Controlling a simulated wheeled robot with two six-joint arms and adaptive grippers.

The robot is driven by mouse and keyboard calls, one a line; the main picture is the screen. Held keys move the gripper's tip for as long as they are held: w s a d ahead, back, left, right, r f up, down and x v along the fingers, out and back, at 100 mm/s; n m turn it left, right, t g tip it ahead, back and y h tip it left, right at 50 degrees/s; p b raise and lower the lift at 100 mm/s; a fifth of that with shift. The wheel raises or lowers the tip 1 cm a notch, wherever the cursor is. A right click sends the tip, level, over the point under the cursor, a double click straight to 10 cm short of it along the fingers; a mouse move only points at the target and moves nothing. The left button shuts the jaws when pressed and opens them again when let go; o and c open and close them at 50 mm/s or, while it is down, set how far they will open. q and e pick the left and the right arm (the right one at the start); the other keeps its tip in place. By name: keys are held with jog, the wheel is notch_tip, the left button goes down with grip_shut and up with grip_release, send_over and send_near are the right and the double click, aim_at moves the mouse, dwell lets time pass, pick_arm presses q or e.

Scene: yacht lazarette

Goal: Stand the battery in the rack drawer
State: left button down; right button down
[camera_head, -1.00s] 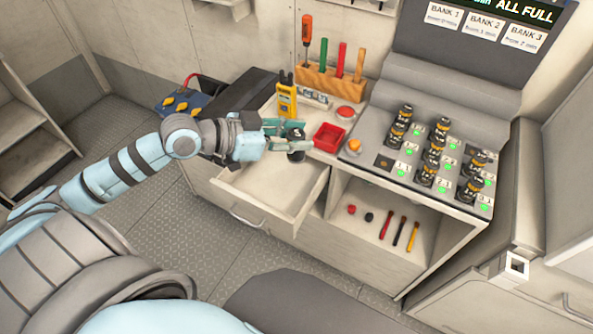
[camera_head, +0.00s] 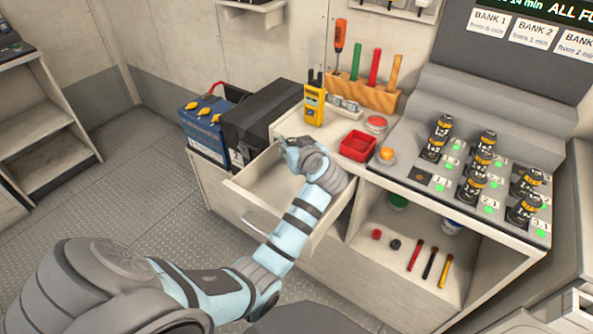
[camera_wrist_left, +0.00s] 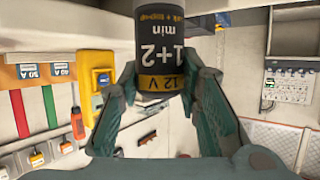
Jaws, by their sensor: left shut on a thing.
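A dark cylindrical battery with yellow-orange bands (camera_wrist_left: 163,45), marked "12 V" and "1+2", is between the fingers of my left gripper (camera_wrist_left: 160,88) in the left wrist view. In the head view my left gripper (camera_head: 292,146) is over the back part of the open drawer (camera_head: 240,197), at the bench edge. The hand hides the battery there, so its height above the drawer floor cannot be told. The visible drawer floor looks bare. My right gripper is not in view.
Several similar batteries stand in the sloped charger (camera_head: 455,195) at right, with one dark empty socket (camera_head: 422,177). A red tray (camera_head: 358,147), a yellow meter (camera_head: 314,104) and a black case (camera_head: 262,120) stand around the drawer. An open shelf (camera_head: 420,235) lies below the charger.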

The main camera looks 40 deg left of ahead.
pick_arm(q)
notch_tip(320, 180, down, 8)
jog(key=shift+a+r+b, duration=0.1)
jog(key=shift+b, duration=0.75)
jog(key=shift+w+a+f, duration=0.2)
jog(key=shift+w+a, duration=0.05)
jog(key=w+a, duration=0.1)
jog(key=a, duration=0.2)
jog(key=shift+w+r, duration=0.1)
jog(key=shift+w, duration=0.3)
jog(key=shift+d+f+b, duration=0.1)
jog(key=shift+f+b, duration=0.25)
jog(key=shift+f, duration=0.3)
jog(key=shift+f, duration=0.1)
jog(key=c, duration=1.2)
grip_release()
